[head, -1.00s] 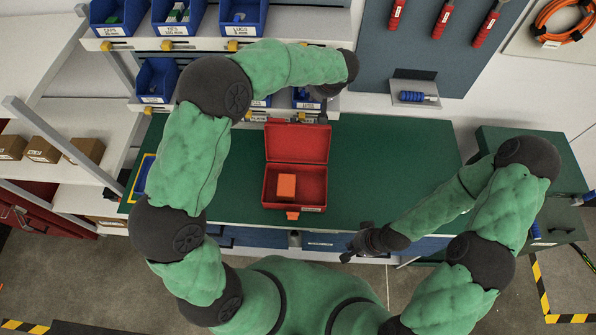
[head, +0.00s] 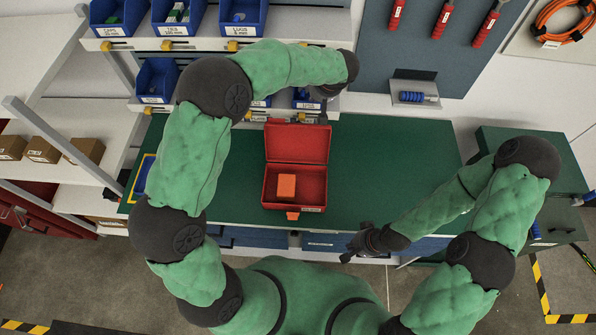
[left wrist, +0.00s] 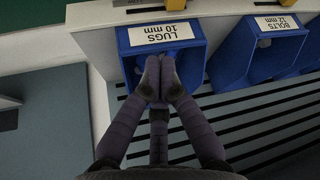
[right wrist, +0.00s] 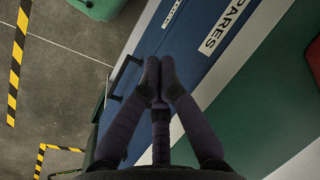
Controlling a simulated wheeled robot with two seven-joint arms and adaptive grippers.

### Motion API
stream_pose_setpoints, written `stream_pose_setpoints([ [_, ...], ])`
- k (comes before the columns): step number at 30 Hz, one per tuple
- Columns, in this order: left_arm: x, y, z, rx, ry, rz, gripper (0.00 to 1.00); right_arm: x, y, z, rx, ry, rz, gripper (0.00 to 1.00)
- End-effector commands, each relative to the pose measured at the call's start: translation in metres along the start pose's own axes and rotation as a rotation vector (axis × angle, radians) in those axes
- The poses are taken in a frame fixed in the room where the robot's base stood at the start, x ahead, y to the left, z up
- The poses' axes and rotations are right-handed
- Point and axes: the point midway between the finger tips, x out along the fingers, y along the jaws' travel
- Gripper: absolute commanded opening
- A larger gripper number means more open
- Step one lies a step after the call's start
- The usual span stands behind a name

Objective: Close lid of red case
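The red case (head: 316,186) stands open on the green worktop, with its lid (head: 297,145) raised at the back. An orange block (head: 286,185) lies inside its left part, and an orange latch (head: 292,215) shows at the front. My left gripper (left wrist: 160,78) is shut and empty in front of a blue bin marked LUGS 10 mm; in the head view it is mostly hidden under its wrist, behind and right of the lid. My right gripper (right wrist: 160,80) is shut and empty; in the head view (head: 346,257) it is off the worktop's front edge, right of and nearer than the case.
The green worktop (head: 400,165) is clear right of the case. Shelves with blue bins (left wrist: 165,45) stand behind it. Blue drawers (right wrist: 195,60) lie under the front edge. A green cabinet (head: 500,137) stands at the right.

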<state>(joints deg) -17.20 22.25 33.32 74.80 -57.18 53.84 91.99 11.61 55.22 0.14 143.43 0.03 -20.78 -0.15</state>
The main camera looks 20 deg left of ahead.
Motion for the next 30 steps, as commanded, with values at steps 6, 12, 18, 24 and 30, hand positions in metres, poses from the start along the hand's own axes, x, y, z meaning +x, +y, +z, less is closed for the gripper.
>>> stream_pose_setpoints([
  [6,0.007,0.0,0.004,0.0,0.0,0.0,0.0,0.009,0.003,0.0,0.0,0.0,0.0,0.0],
  [12,0.014,0.0,0.008,0.0,0.0,0.0,0.0,0.017,0.006,-0.001,0.0,0.0,0.0,0.0],
  [18,0.021,0.0,0.012,0.0,0.0,0.0,0.0,0.025,0.009,-0.001,0.0,0.0,0.0,0.0],
  [24,0.029,0.0,0.016,0.001,-0.002,-0.001,0.0,0.033,0.012,-0.001,0.0,0.0,0.0,0.0],
  [30,0.039,-0.001,0.024,0.004,-0.007,-0.006,0.0,0.041,0.015,-0.002,0.0,0.0,0.0,0.0],
])
